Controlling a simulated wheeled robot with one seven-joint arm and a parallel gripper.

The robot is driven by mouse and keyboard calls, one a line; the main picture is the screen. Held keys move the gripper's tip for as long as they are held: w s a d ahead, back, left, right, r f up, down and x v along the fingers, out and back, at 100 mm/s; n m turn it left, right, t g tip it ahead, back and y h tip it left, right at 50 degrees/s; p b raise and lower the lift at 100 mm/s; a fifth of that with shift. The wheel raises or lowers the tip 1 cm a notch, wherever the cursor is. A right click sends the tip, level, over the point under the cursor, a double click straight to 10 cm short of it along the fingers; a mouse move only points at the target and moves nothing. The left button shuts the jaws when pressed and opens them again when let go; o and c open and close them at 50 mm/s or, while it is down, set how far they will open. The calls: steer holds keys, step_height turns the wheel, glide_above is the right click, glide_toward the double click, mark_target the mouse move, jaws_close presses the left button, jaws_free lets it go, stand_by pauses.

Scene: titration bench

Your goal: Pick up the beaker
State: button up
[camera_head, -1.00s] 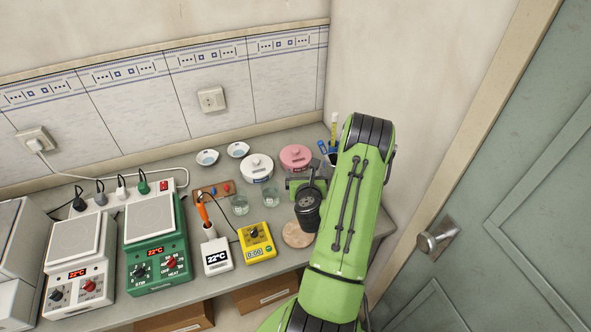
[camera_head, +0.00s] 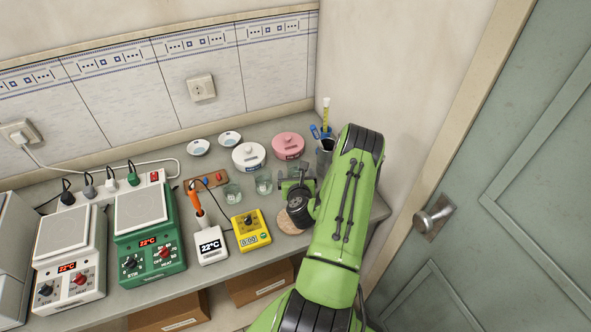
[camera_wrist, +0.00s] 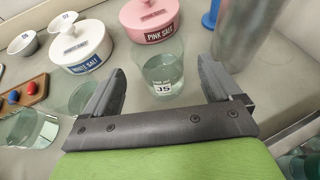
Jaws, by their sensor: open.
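A clear glass beaker (camera_wrist: 164,78) with a small "35" label stands upright on the bench, ahead of my gripper in the wrist view. My gripper (camera_wrist: 161,68) is open, with one dark finger on each side of the beaker in that picture. I cannot tell whether either finger touches it. Two similar glass beakers (camera_wrist: 31,127) (camera_wrist: 85,97) stand to the left, outside the fingers. In the head view these two beakers (camera_head: 232,193) (camera_head: 264,184) show left of my gripper (camera_head: 294,176). My wrist and arm partly hide the beaker by the gripper there.
A pink salt jar (camera_wrist: 150,19) stands behind the beaker, a white salt jar (camera_wrist: 79,46) behind left. A round wooden pad (camera_head: 290,224), yellow timer (camera_head: 250,230) and hotplates (camera_head: 149,240) are nearer the bench front.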

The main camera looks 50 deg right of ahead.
mark_target(295, 166)
steer(key=p+x, duration=0.3)
steer(key=x, duration=0.1)
steer(key=shift+d+r, duration=0.1)
steer(key=shift+d, duration=0.1)
steer(key=shift+w+f, duration=0.1)
steer(key=shift+f, duration=0.1)
steer(key=c, duration=1.1)
steer(key=shift+c, duration=0.2)
steer(key=shift+d+r, duration=0.1)
steer(key=shift+r, duration=0.1)
